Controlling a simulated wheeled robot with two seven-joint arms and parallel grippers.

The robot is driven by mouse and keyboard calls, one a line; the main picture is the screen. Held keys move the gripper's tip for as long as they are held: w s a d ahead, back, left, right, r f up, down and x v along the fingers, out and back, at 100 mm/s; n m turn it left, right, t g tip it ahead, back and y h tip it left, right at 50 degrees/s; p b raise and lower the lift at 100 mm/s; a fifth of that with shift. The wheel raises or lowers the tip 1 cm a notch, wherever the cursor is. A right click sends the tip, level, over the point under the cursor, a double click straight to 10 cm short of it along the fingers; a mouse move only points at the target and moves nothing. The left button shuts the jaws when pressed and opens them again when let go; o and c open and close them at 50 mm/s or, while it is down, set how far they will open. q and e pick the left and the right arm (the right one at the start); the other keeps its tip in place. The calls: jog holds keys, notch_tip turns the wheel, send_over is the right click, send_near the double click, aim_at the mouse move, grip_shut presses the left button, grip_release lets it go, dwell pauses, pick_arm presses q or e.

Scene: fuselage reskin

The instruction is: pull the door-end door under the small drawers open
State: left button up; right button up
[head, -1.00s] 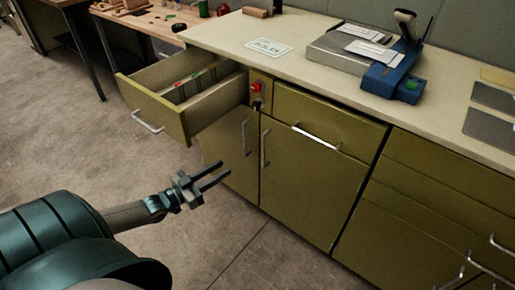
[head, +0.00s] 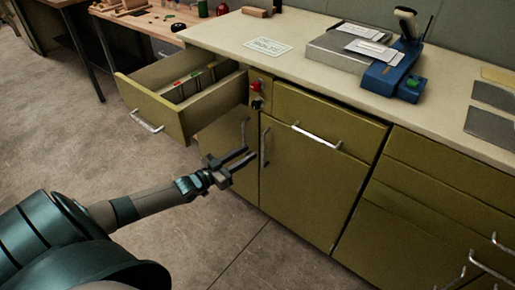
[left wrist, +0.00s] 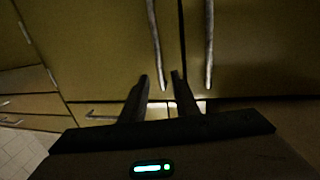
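Two olive doors stand side by side under the small drawers, the left door (head: 222,140) and the right door (head: 300,185). Both look shut. The left door's upright handle (head: 246,132) and the right door's upright handle (head: 265,147) flank their shared seam. My left gripper (head: 250,156) is open and empty in front of the doors, near these handles. In the left wrist view, one handle (left wrist: 156,45) ends between the open fingertips (left wrist: 160,76); the other handle (left wrist: 209,45) lies to their right. Contact cannot be told. I cannot tell which door is the door-end one.
The left small drawer (head: 157,110) is pulled out above the left door, over my forearm's far side. The right small drawer (head: 330,118) is shut. The worktop (head: 300,60) carries a blue device (head: 394,70). The floor at left is clear.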

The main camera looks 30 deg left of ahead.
pick_arm(q)
jog(key=x, duration=0.6)
jog(key=shift+c, duration=0.3)
grip_shut()
